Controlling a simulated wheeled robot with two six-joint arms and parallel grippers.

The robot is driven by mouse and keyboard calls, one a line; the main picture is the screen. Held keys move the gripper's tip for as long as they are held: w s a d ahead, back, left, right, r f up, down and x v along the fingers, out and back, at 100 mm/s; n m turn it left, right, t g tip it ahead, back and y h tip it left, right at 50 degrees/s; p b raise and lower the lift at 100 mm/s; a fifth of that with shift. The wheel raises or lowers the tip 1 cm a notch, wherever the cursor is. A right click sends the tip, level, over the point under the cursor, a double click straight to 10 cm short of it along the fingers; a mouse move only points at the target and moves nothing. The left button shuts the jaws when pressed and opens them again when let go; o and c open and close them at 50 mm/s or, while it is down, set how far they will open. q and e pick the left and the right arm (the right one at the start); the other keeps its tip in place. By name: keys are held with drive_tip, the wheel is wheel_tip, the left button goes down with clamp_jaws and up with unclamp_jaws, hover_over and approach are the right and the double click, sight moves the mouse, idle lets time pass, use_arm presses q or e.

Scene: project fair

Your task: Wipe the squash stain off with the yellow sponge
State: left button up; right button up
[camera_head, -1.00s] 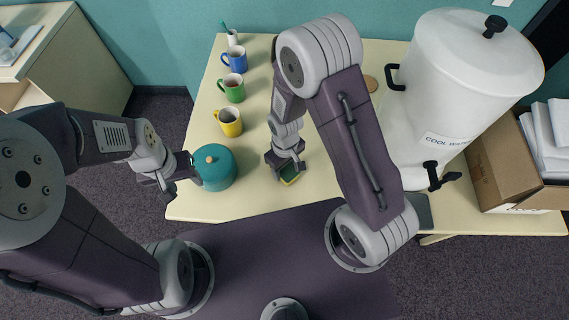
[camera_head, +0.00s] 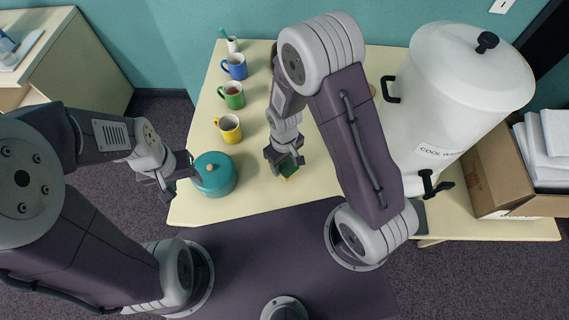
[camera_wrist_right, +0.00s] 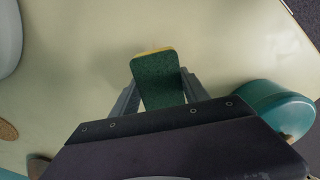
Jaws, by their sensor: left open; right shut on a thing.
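The yellow sponge (camera_head: 287,176) has a green scouring side. My right gripper (camera_head: 285,168) is shut on it near the front of the cream table. In the right wrist view the sponge (camera_wrist_right: 157,80) shows its green face with a thin yellow edge, between the two fingers. I cannot tell for sure whether it touches the table. No squash stain is visible on the bare table in either view; the arm and sponge may hide part of the surface. My left gripper (camera_head: 170,180) is open and empty at the table's left edge, beside the teal pot.
The teal lidded pot (camera_head: 214,175) stands at the table's front left. A yellow mug (camera_head: 229,129), a green mug (camera_head: 231,96) and a blue mug (camera_head: 234,67) line the left side. A white water urn (camera_head: 445,110) and a cardboard box (camera_head: 490,185) stand right.

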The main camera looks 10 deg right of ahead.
sight(284, 163)
drive_tip(key=shift+r+p, duration=0.3)
drive_tip(key=shift+r, duration=0.4)
wheel_tip(284, 163, up, 2)
drive_tip(key=shift+w+d+r+p, duration=0.1)
drive_tip(key=shift+p, duration=0.95)
drive_tip(key=shift+r, duration=0.25)
drive_tip(key=shift+r+p, duration=0.2)
drive_tip(key=shift+p, duration=0.2)
